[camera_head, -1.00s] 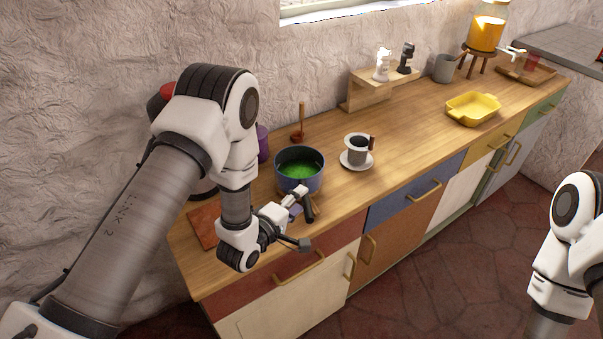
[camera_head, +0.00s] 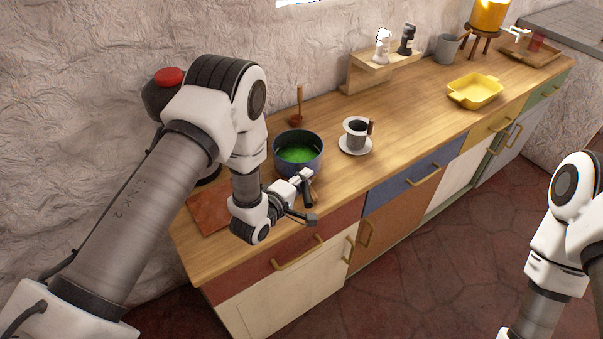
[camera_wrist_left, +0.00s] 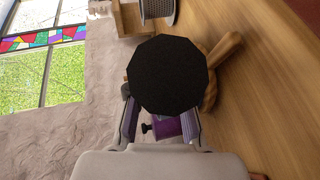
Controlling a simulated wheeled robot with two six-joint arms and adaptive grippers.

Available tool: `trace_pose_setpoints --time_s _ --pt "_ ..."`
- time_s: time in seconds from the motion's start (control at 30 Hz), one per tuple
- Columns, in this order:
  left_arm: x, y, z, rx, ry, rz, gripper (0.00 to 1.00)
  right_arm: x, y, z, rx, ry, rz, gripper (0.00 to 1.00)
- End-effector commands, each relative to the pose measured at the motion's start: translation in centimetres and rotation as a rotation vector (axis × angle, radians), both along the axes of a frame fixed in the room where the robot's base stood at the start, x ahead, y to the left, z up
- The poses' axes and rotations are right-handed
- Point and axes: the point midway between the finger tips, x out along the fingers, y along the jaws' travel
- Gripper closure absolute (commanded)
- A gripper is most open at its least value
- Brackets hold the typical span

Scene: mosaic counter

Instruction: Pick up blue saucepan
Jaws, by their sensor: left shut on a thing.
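The blue saucepan (camera_head: 297,171) holds green contents and stands upright near the front of the wooden counter, left of the cup. Its dark handle (camera_head: 307,194) points toward the counter's front edge. My left gripper (camera_head: 305,182) is shut on this handle. In the left wrist view, a black many-sided end (camera_wrist_left: 178,75), apparently the handle's, sits between the fingers and hides what lies behind it. I cannot see a gap under the pan. My right arm (camera_head: 560,225) enters at the right; its gripper is out of view.
A white cup on a saucer (camera_head: 355,147) stands close right of the pan. A wooden utensil (camera_head: 297,108) stands behind it. A reddish-brown board (camera_head: 208,208) lies left. A yellow baking dish (camera_head: 476,93) and small wooden shelf (camera_head: 372,70) are farther right. The counter's middle is clear.

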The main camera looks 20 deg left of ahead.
Motion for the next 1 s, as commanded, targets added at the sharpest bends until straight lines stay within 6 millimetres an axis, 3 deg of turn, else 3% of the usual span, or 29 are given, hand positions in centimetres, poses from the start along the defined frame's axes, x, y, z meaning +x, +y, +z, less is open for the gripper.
trace_pose_setpoints --time_s 0.47,1.0 --pt "0.1 0.0 3.6 0.0 -0.006 -0.001 1.0 0.0 0.0 -1.7 0.0 0.0 0.0 1.0" --pt "-8.1 -4.6 4.2 0.004 -0.003 -0.006 1.0 0.0 0.0 -4.0 0.0 0.0 0.0 1.0"
